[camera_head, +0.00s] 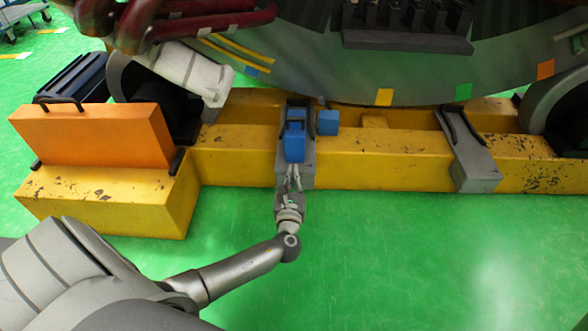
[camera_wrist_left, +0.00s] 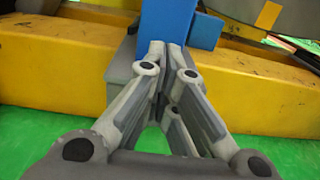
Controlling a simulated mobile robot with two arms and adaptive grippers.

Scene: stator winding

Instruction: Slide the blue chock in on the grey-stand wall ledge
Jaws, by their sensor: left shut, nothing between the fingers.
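The blue chock (camera_head: 294,142) sits on top of the grey stand (camera_head: 308,165), which is set into the yellow beam at the centre of the head view. The chock also shows in the left wrist view (camera_wrist_left: 168,20), straight ahead of the fingers. My left gripper (camera_head: 295,170) is shut and empty, its fingertips right at the near face of the chock. In the left wrist view the fingertips (camera_wrist_left: 165,48) meet in front of the chock's lower part; I cannot tell whether they touch it. The ledge behind the chock is mostly hidden. My right gripper is not in view.
A second, smaller blue block (camera_head: 328,122) sits just right of the chock on the yellow beam (camera_head: 385,160). Another grey stand (camera_head: 473,165) is farther right. An orange block (camera_head: 95,135) lies at left. The large grey ring (camera_head: 320,70) curves close behind. Green floor in front is clear.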

